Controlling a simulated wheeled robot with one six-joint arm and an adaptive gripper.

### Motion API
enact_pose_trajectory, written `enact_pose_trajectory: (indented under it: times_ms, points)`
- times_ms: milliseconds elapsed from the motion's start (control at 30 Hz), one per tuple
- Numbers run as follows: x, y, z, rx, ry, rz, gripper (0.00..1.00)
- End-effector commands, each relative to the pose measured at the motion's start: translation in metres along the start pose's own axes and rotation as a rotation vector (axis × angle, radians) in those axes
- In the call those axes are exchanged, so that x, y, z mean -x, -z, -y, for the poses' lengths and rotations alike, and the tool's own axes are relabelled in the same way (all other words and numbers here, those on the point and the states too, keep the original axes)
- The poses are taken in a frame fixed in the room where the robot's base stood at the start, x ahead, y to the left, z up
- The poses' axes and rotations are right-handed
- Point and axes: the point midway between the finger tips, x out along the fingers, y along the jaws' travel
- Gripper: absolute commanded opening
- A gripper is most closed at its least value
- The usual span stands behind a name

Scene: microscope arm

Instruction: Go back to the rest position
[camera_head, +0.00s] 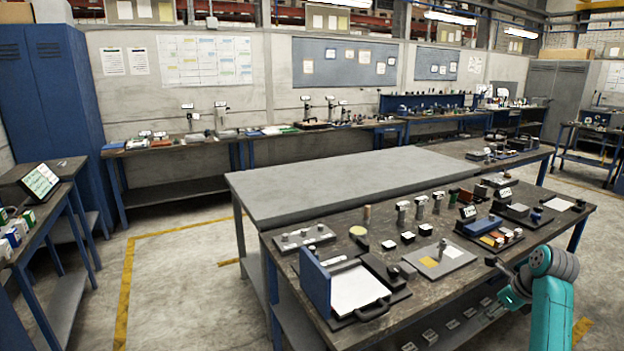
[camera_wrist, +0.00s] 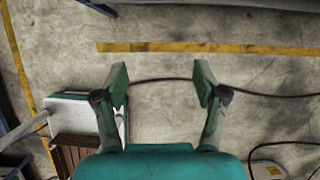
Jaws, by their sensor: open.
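My gripper (camera_wrist: 161,85) is open and empty in the wrist view. Its two green fingers stand wide apart over bare concrete floor (camera_wrist: 165,115). In the head view my teal arm is at the lower right, beside the near edge of the dark workbench (camera_head: 345,235). The gripper's fingertips cannot be made out clearly in the head view.
The workbench carries a blue-sided fixture with a white plate (camera_head: 357,290), a grey plate (camera_head: 440,262) and several small parts. A bare grey table (camera_head: 340,180) stands behind it. A dark cable (camera_wrist: 260,92) lies on the floor near a yellow line (camera_wrist: 200,47).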

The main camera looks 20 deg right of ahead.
Motion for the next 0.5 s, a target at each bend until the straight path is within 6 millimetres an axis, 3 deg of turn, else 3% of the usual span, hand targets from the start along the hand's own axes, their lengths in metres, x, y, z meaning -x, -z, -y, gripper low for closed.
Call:
enact_pose_trajectory:
  times_ms: [267, 500]
  points:
    - [-0.036, 0.002, -0.024, 0.098, 0.022, 0.020, 0.71]
    - [-0.083, 0.008, -0.061, 0.244, 0.057, 0.047, 0.71]
